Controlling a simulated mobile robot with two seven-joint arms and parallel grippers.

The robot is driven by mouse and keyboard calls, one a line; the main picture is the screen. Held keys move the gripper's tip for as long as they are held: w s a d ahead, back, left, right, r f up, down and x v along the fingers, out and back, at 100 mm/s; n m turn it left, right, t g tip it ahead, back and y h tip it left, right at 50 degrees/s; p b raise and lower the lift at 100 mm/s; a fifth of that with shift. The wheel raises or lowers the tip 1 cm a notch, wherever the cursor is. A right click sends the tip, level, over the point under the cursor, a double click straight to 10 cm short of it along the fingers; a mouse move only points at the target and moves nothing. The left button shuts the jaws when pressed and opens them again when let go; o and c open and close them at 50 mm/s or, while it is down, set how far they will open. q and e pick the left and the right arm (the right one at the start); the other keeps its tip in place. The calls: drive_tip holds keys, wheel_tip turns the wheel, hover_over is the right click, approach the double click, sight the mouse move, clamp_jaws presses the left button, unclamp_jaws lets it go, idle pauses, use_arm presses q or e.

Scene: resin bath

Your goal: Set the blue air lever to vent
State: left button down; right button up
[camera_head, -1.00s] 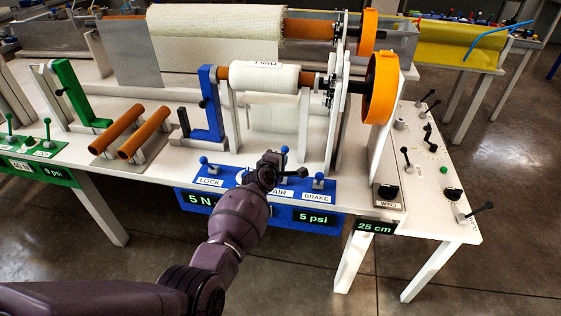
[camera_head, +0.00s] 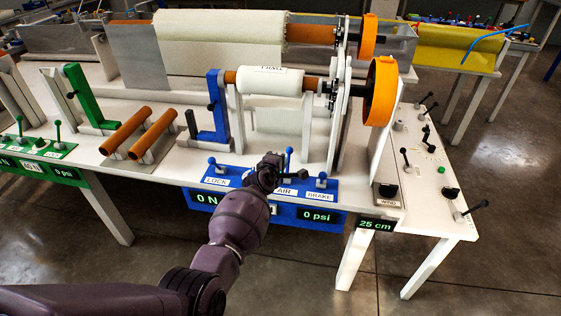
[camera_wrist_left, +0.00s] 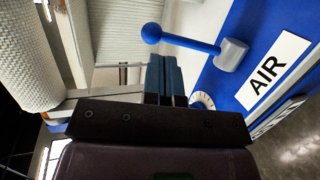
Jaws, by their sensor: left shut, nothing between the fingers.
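The blue air lever has a round knob (camera_head: 289,151) and stands on the blue panel behind the AIR label (camera_head: 286,192). In the left wrist view its blue stem (camera_wrist_left: 188,42) runs from the knob to a grey pivot (camera_wrist_left: 231,54) beside the AIR label (camera_wrist_left: 267,70). My left gripper (camera_head: 272,158) is just left of the lever in the head view. Its fingers (camera_wrist_left: 163,75) are shut and empty, pointing near the lever with a visible gap below the stem. My gripper partly hides the lever's base in the head view. My right gripper is not in view.
On the same panel stand the LOCK lever (camera_head: 212,161) and the BRAKE lever (camera_head: 322,176). The pressure display (camera_head: 318,216) reads 0 psi; the force display (camera_head: 207,199) reads 0 N. A white roll (camera_head: 268,80) and an orange wheel (camera_head: 380,92) are behind.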

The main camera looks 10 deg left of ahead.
use_arm(q)
drive_tip(key=r+p+v, duration=0.1)
drive_tip(key=p+v, duration=0.6)
drive_tip(key=v, duration=0.2)
drive_tip(key=shift+r, duration=0.5)
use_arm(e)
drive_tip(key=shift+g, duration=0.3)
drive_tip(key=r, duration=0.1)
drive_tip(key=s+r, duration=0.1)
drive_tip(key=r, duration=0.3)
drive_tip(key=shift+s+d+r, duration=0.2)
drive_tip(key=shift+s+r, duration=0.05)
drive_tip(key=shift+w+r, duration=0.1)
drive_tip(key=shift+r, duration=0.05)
